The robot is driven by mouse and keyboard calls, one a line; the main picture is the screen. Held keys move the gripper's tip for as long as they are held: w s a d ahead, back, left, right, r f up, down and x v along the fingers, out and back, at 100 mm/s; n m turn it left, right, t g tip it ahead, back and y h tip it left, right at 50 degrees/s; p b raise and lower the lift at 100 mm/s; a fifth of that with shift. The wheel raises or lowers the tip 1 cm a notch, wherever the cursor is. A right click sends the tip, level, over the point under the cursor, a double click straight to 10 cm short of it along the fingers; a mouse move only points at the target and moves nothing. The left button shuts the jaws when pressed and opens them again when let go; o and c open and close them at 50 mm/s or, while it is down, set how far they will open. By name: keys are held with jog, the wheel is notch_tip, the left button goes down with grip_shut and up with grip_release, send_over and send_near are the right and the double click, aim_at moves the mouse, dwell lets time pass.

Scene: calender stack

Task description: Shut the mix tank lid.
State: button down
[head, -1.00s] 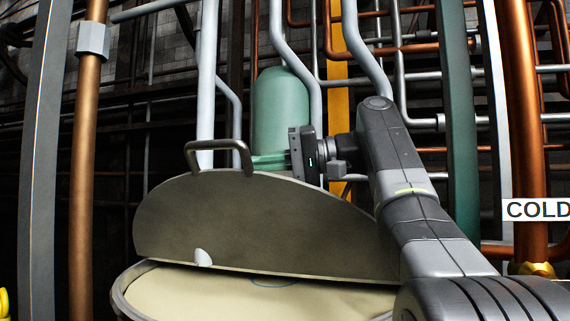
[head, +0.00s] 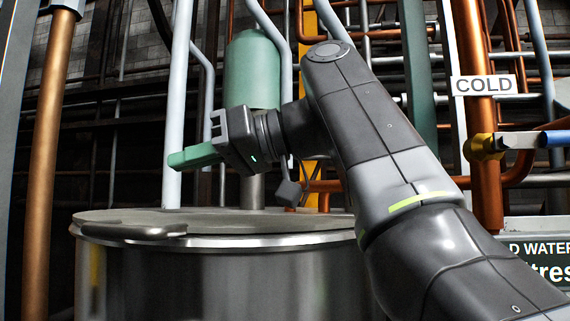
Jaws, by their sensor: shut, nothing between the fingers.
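The mix tank (head: 230,285) is a round steel vessel at the lower left of the head view. Its lid (head: 250,220) lies flat across the top rim, with only a thin dark line between lid and rim. The lid's bar handle (head: 135,230) is at the near left edge. My gripper (head: 172,161), with green fingers, is shut and empty. It is above the lid and apart from it, pointing left. My arm hides the right part of the tank and lid.
A copper pipe with a COLD sign (head: 483,85) and a valve with a yellow body (head: 482,148) stand at the right. A green cylinder (head: 252,70) and several pipes are behind the tank. A copper post (head: 50,140) stands at the left.

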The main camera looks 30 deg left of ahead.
aim_at(207, 225)
jog(key=shift+n+t, duration=0.4)
jog(key=shift+n, duration=0.4)
jog(key=f+b, duration=0.1)
jog(key=f, duration=0.1)
jog(key=s+f+b, duration=0.1)
jog(key=f+b, duration=0.1)
jog(key=shift+s+d+f, duration=0.1)
jog(key=shift+d+f, duration=0.05)
jog(key=shift+f, duration=0.25)
jog(key=shift+s+f+n+t+b, duration=0.15)
jog(key=shift+f+n+b, duration=0.15)
jog(key=shift+f+b, duration=0.4)
jog(key=shift+f+n+t+b, duration=0.15)
jog(key=shift+f+n+b, duration=0.15)
jog(key=shift+f+b, duration=0.4)
jog(key=shift+d, duration=0.2)
jog(key=v, duration=0.3)
jog(key=shift+w+d, duration=0.1)
jog(key=shift+w, duration=0.1)
jog(key=shift+r+p+v, duration=0.1)
jog(key=shift+p+v, duration=0.15)
jog(key=shift+v, duration=0.75)
jog(key=shift+r+p+v, duration=0.15)
jog(key=shift+p+v, duration=0.1)
jog(key=shift+v, duration=0.8)
jog(key=shift+s, duration=0.15)
